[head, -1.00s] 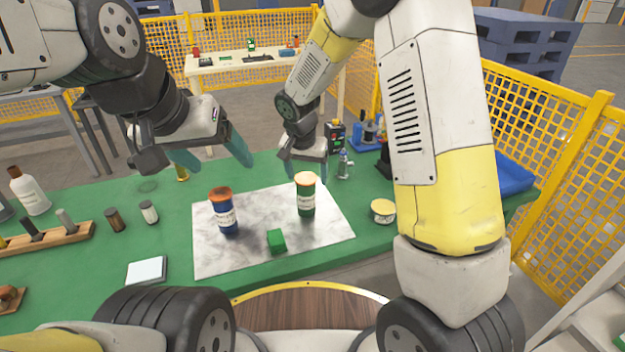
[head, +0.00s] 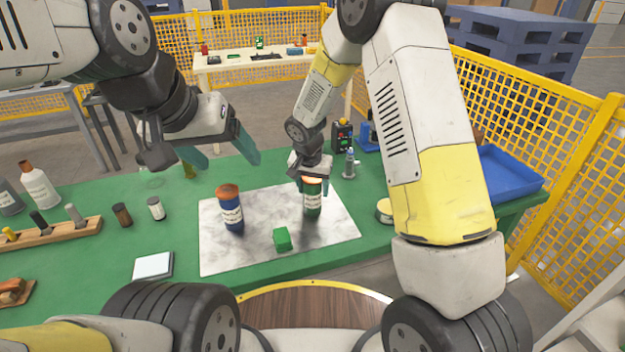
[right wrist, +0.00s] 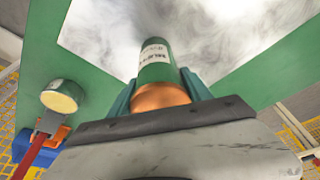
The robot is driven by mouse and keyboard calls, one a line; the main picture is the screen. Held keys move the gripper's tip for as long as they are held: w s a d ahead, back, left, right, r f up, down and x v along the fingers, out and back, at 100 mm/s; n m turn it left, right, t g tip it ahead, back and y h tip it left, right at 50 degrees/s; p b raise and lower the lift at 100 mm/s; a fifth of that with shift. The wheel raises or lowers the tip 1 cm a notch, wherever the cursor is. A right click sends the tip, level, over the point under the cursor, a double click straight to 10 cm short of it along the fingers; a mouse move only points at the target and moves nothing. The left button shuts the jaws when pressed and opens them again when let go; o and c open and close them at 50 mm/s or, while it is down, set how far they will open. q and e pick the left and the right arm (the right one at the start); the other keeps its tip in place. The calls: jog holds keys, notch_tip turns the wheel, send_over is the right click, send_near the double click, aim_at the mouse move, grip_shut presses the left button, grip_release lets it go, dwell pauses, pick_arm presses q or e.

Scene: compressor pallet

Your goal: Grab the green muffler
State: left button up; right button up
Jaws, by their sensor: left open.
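The green muffler (head: 313,204), a green cylinder with a white label and an orange-copper end, stands upright on the marbled mat (head: 345,228). In the right wrist view the green muffler (right wrist: 155,70) lies between the two teal fingers of my right gripper (right wrist: 160,85), orange end nearest the palm. My right gripper (head: 312,183) is above and around its top. Whether the fingers press on it or leave a small gap is unclear. My left gripper (head: 222,150) is open and empty, in the air behind and above the left part of the mat.
A blue labelled cylinder with an orange top (head: 230,212) stands left on the mat, and a green cube (head: 282,239) lies at its front. A round tin (head: 384,211) sits right of the mat. A blue tray (head: 508,172) is at the far right.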

jog(key=c, duration=0.7)
grip_shut()
jog(key=shift+r, duration=0.15)
